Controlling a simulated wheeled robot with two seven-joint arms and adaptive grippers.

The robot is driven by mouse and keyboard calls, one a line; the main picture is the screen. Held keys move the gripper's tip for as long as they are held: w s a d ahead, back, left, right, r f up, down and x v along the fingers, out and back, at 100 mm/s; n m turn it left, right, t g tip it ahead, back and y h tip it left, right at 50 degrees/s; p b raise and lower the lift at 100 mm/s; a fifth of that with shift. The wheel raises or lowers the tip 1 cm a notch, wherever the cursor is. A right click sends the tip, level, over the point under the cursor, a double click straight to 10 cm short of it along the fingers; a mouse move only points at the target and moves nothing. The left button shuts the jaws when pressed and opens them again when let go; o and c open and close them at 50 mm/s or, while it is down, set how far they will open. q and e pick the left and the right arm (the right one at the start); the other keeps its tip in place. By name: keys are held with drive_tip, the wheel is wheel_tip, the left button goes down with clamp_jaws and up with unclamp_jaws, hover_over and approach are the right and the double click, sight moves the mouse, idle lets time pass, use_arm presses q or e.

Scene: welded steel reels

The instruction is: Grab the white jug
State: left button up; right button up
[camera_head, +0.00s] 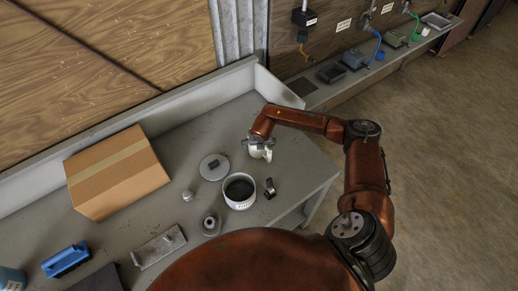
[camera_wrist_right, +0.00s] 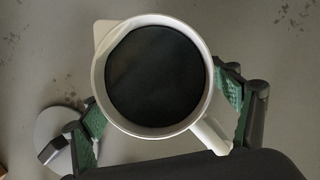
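The white jug (camera_wrist_right: 205,137) has a dark inside, a spout at the upper left and a handle at the lower right in the right wrist view. It also shows in the head view, on the grey bench (camera_head: 321,172) under my right gripper (camera_head: 258,143), which partly hides it. My right gripper's green finger pads (camera_wrist_right: 160,104) stand on either side of the jug, close against its wall. I cannot tell whether they press on it. My left gripper is not in view.
A white pot (camera_head: 239,204), a round grey disc (camera_head: 205,174) and a small dark metal piece (camera_head: 270,188) stand close by. A cardboard box (camera_head: 115,172) is at the left, with a blue item (camera_head: 66,260) in front. The bench's right edge lies near the jug.

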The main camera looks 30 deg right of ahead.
drive_tip(key=shift+a, duration=0.1)
drive_tip(key=c, duration=1.7)
drive_tip(key=shift+w+r, duration=0.1)
drive_tip(key=shift+c, duration=0.9)
